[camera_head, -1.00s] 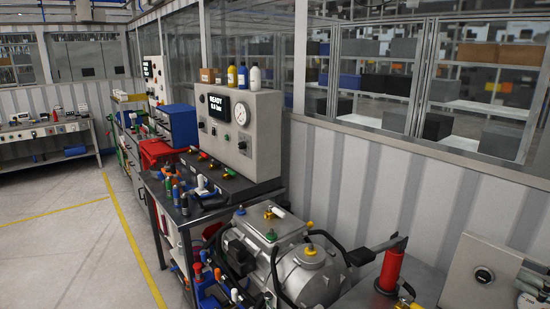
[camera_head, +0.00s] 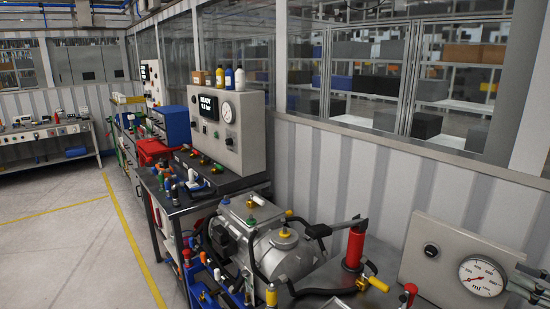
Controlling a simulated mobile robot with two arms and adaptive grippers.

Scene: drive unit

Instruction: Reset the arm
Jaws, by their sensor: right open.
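My right gripper is open, but it is hard to tell apart from the dark parts at the lower middle of the head view, and I cannot place its fingertips exactly. Nothing held by it can be made out. My left gripper does not show. A grey metal drive unit (camera_head: 292,262) with yellow and green caps and black hoses stands on the bench at the lower middle. A red cylinder (camera_head: 355,247) stands upright to its right, with a dark lever by its top.
A grey test panel (camera_head: 240,150) with a lit display and a round gauge stands behind the drive unit. A second gauge (camera_head: 481,276) is at the lower right. A blue drawer box (camera_head: 172,125) is farther back. Clear floor (camera_head: 70,245) lies to the left.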

